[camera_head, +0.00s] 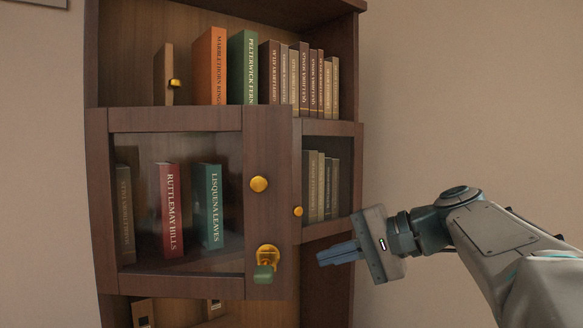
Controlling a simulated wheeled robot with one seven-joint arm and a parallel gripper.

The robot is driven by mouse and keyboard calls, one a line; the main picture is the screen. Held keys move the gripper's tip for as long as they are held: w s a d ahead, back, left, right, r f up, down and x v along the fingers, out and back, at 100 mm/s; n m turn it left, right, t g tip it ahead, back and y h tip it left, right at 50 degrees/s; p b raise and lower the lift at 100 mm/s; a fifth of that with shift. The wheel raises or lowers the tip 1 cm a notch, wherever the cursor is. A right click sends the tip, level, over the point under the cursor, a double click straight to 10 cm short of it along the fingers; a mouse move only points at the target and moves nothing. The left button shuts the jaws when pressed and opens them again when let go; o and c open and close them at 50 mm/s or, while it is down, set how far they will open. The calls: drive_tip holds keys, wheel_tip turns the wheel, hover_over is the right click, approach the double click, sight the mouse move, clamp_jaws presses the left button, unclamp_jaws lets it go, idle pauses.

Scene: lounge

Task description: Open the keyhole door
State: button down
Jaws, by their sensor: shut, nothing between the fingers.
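The keyhole door (268,215) is the left glass-fronted door of a brown wooden bookcase. It has a round gold knob (259,184) and, below it, a gold keyhole plate (268,254). A key with a green head (264,273) sits at the plate. The door's right edge stands out in front of the right door, so it appears slightly ajar. My gripper (322,258) is to the right of the door's free edge, at about keyhole height. Its blue fingers are shut, empty and point left. I see no contact with the door; the exact depth gap is unclear.
The right glass door (327,230) has its own gold knob (298,211) and looks closed. Books fill the open upper shelf, including an orange book (209,66). A red book (171,210) and a teal book (207,206) show through the left glass. Bare wall lies right of the bookcase.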

drive_tip(key=d+r+n+y+p, duration=0.1)
drive_tip(key=d+r+y, duration=0.1)
drive_tip(key=r, duration=0.6)
drive_tip(key=d+r+n+y+p, duration=0.1)
drive_tip(key=d+r+y, duration=0.15)
drive_tip(key=r, duration=0.65)
drive_tip(key=a+p, duration=0.3)
drive_tip(key=a, duration=0.7)
drive_tip(key=shift+t, duration=0.4)
drive_tip(key=shift+f, duration=0.1)
drive_tip(key=shift+d, duration=0.1)
